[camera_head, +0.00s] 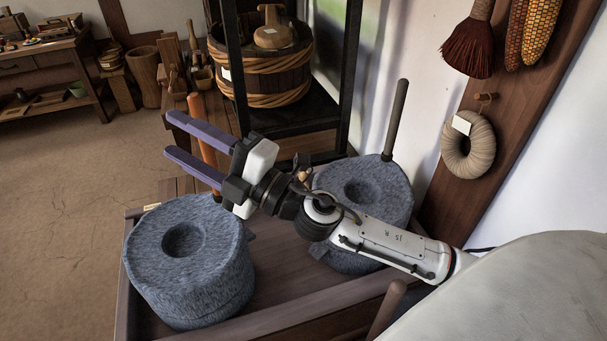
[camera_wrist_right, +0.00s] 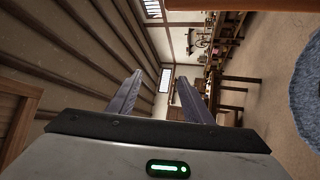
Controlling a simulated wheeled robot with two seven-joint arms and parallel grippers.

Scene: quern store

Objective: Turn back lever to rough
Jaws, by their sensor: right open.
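In the right wrist view the gap between the fingers (camera_wrist_right: 160,92) is empty. An orange-brown bar (camera_wrist_right: 210,4) at the top edge there may be the lever, outside the fingers. Any rough marking is unreadable. My left gripper is out of view.
A second quern (camera_head: 340,180) with a dark upright handle (camera_head: 397,120) stands partly behind my right arm. Another brown rod (camera_head: 385,312) rises at the front edge. A bound wooden tub (camera_head: 265,78) sits on a black-framed stand. Open floor lies at left.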

